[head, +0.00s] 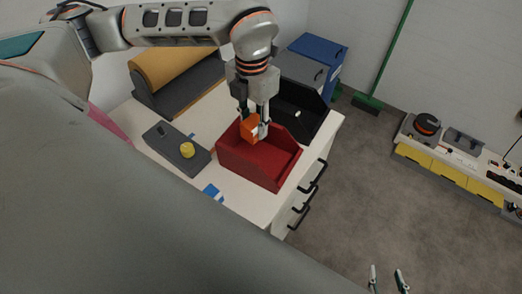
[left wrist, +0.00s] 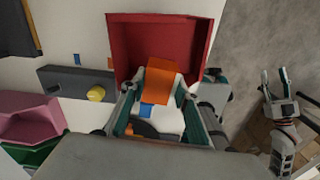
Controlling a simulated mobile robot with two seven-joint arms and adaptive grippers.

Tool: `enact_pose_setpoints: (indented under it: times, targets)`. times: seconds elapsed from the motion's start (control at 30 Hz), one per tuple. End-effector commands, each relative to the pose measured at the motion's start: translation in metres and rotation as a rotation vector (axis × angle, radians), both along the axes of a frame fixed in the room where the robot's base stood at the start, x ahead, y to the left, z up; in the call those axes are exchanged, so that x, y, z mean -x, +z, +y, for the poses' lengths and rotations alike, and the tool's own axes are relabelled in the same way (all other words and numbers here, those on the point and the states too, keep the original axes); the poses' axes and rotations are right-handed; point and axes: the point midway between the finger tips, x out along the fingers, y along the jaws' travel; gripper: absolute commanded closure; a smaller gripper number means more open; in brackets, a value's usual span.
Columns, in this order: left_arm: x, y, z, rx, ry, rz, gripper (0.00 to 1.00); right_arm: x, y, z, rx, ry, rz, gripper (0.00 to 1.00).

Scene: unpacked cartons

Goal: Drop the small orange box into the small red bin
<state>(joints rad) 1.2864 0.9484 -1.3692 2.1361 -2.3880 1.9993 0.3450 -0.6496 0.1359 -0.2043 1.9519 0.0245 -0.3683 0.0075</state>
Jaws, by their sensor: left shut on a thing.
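The small orange box (head: 250,129) is held between the fingers of my left gripper (head: 255,124), over the small red bin (head: 258,166). In the left wrist view the orange box (left wrist: 160,84) shows between the fingers, with the open red bin (left wrist: 158,32) beyond it. From these views I cannot tell whether the box touches the bin. My right gripper (head: 386,280) is open and empty at the bottom of the head view, over the floor; it also shows in the left wrist view (left wrist: 275,84).
A black bin (head: 301,107) stands directly behind the red bin. A grey panel with a yellow knob (head: 187,151) lies to the left. A brown roll (head: 178,64) on a dark stand is at the back left. Pink and green bins (left wrist: 28,115) show in the left wrist view.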

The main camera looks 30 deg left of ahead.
Motion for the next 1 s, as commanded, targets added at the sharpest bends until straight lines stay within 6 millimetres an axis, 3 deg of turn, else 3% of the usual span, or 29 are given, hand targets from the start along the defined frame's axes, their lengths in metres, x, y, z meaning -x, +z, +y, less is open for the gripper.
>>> enact_pose_setpoints:
  times: [0.4,0.73,0.77,0.83,1.0]
  targets:
    - [0.000,-0.047,0.000,0.001,-0.002,0.001,0.85,0.000,-0.025,0.007,-0.011,0.007,-0.008,0.60]
    - [0.000,-0.049,0.000,0.000,-0.002,0.000,0.85,0.000,-0.027,0.005,-0.007,0.008,-0.005,0.60]
    - [0.000,-0.049,0.000,0.000,-0.002,0.000,0.67,0.001,-0.028,0.005,-0.007,0.008,-0.005,0.60]
    - [0.000,-0.049,0.000,0.000,-0.003,0.000,0.50,0.001,-0.028,0.005,-0.007,0.008,-0.004,0.60]
    - [0.000,-0.049,0.000,0.000,-0.003,0.000,0.50,0.002,-0.030,0.004,-0.005,0.008,0.000,0.60]
